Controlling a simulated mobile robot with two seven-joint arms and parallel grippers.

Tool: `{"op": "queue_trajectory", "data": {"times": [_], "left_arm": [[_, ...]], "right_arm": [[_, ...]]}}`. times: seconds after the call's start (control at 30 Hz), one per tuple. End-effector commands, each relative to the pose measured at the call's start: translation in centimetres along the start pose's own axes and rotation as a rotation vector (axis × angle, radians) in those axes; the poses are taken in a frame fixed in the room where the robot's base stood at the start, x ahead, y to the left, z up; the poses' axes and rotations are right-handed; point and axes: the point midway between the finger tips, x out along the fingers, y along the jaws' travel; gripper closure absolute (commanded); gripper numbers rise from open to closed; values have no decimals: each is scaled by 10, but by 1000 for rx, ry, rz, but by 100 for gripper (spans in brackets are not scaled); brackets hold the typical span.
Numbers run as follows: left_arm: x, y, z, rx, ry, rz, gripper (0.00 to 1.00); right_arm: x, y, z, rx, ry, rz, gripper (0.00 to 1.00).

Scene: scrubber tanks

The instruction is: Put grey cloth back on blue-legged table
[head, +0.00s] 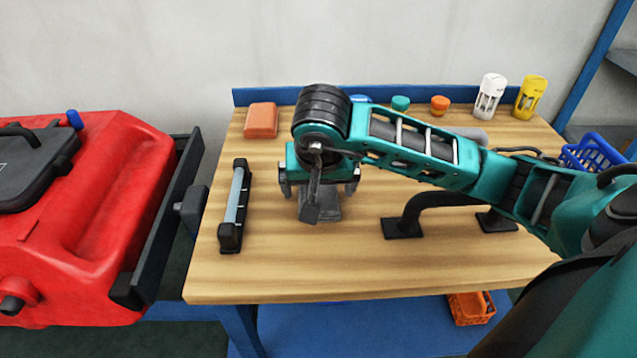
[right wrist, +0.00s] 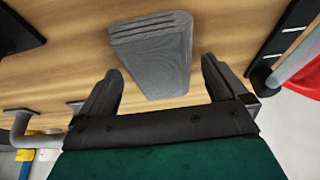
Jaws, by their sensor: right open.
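The grey cloth (right wrist: 152,55) is a folded pad lying flat on the wooden top of the blue-legged table (head: 290,270). In the head view the cloth (head: 328,204) is partly hidden behind my right gripper (head: 318,190). My right arm comes in from the right, and the gripper hangs over the cloth. In the right wrist view the gripper (right wrist: 160,85) has its fingers apart, with the cloth ahead of and between the fingertips and nothing held. My left gripper is not in view.
A red scrubber tank (head: 95,210) stands left of the table. A black-ended bar (head: 236,205) lies near the table's left edge. An orange block (head: 261,120), small caps, a white canister (head: 489,96) and a yellow one (head: 530,97) line the back. A black handle (head: 405,215) is right of the cloth.

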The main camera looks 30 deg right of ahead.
Motion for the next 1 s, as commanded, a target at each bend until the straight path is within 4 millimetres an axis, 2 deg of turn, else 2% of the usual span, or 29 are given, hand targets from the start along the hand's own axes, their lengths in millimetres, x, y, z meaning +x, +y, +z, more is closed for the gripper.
{"op": "queue_trajectory", "data": {"times": [0.3,0.47,0.8,1.0], "left_arm": [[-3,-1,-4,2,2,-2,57],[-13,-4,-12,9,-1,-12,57],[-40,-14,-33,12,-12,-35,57],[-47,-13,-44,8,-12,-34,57]], "right_arm": [[-6,0,-2,0,-1,-1,1],[-33,0,-4,-1,2,-1,1],[-99,0,-4,-1,2,-1,1],[-119,0,-3,1,1,-1,1]]}}
